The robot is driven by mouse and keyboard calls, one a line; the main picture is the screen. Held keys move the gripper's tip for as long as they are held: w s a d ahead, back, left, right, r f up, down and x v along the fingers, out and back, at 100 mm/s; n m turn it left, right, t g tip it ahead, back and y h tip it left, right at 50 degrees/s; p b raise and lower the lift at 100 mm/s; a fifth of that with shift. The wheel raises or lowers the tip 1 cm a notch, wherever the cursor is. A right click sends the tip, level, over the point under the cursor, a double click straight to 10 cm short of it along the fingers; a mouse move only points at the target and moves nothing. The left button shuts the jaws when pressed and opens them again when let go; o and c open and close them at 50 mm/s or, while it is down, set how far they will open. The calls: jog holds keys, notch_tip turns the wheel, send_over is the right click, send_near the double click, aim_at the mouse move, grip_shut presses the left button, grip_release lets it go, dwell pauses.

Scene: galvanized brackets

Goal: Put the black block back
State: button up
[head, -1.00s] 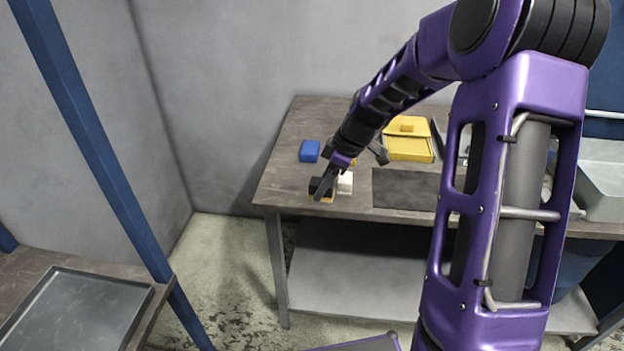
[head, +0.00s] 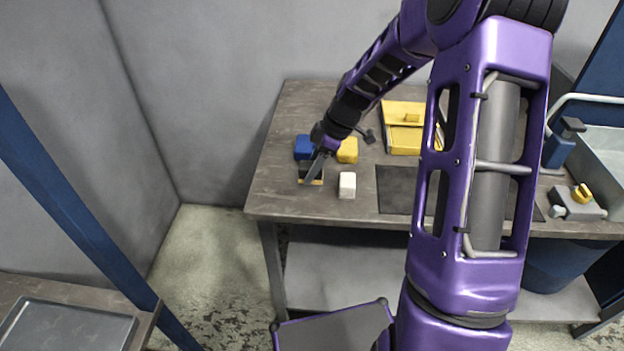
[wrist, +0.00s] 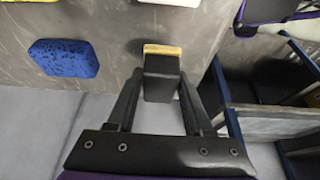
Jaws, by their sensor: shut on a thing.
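The black block (head: 311,170) with a yellow strip along one end is between the fingers of my gripper (head: 316,166), at the left part of the worktable. In the wrist view the black block (wrist: 161,78) sits between both fingertips (wrist: 161,72), its yellow strip pointing away from my gripper. My gripper is shut on it. I cannot tell whether the block touches the tabletop or is slightly above it. A finger covers part of the block in the head view.
A blue block (head: 304,147) is just behind, a yellow block (head: 347,150) behind right, and a white block (head: 347,186) to the right. A dark mat (head: 398,190) and yellow case (head: 402,140) lie farther right on the worktable (head: 275,195). A tray (head: 65,335) is on another table at lower left.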

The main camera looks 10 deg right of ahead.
jog(key=shift+f, duration=2)
jog(key=shift+f, duration=0.15)
jog(key=o, duration=1.2)
jog(key=v, duration=1.2)
jog(key=shift+w, duration=0.1)
